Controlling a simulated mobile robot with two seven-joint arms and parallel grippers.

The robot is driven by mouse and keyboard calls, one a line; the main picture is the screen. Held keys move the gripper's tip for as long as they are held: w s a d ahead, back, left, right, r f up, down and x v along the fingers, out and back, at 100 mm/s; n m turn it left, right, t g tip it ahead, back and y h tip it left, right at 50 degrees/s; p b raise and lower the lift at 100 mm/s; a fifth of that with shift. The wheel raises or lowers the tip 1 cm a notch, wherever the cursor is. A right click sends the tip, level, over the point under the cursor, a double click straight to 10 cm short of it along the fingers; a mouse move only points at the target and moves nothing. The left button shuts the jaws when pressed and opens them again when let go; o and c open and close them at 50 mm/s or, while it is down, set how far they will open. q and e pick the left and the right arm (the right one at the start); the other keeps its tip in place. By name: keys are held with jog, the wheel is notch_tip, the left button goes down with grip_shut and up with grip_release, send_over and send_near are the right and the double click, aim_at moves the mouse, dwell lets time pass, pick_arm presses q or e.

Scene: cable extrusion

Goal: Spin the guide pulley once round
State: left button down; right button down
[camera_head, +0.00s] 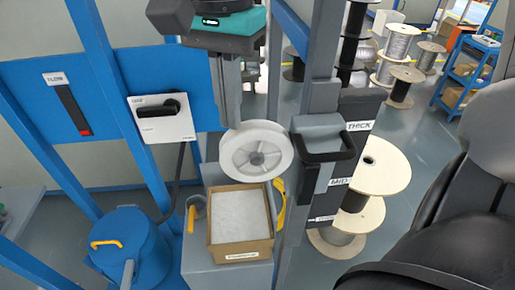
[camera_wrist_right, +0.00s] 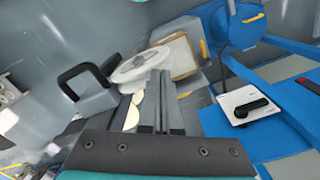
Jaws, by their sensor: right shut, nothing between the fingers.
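The guide pulley (camera_head: 240,141) is a white disc with a grey hub, at the middle of the head view above an open box. In the right wrist view the pulley (camera_wrist_right: 130,69) shows as a tilted white disc just beyond the fingers. My right gripper (camera_head: 232,124) reaches down from the top, its two grey fingers shut with nothing between them. The fingertips are at the pulley's upper-left rim; I cannot tell whether they touch it. The closed fingers (camera_wrist_right: 161,73) also show in the right wrist view. My left gripper is not in view.
A cardboard box (camera_head: 241,255) with pale contents stands below the pulley. A grey post with a black handle (camera_head: 325,148) stands close at its right. A white switch box (camera_head: 162,119) is at the left, a blue drum (camera_head: 130,245) lower left, wooden spools (camera_head: 378,168) at the right.

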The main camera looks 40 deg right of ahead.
jog(key=shift+w+a+f+b, duration=0.15)
jog(key=shift+a+f+b, duration=0.1)
jog(key=shift+f+b, duration=0.35)
jog(key=shift+w+a+f+b, duration=0.1)
jog(key=shift+a+f+b, duration=0.25)
jog(key=shift+f, duration=0.3)
jog(key=shift+w+a+f, duration=0.1)
jog(key=shift+a+f, duration=0.05)
jog(key=shift+f, duration=0.05)
jog(key=a+f+b, duration=0.1)
jog(key=w+a+f+b, duration=0.1)
jog(key=f+b, duration=0.1)
jog(key=w+a+f+b, duration=0.1)
jog(key=shift+f+b, duration=0.25)
jog(key=shift+b, duration=0.15)
jog(key=shift+w, duration=0.1)
notch_tip(320, 180, up, 8)
jog(key=p, duration=0.6)
send_over(221, 146)
jog(key=w+a, duration=0.2)
jog(key=a, duration=0.1)
jog(key=shift+a, duration=0.1)
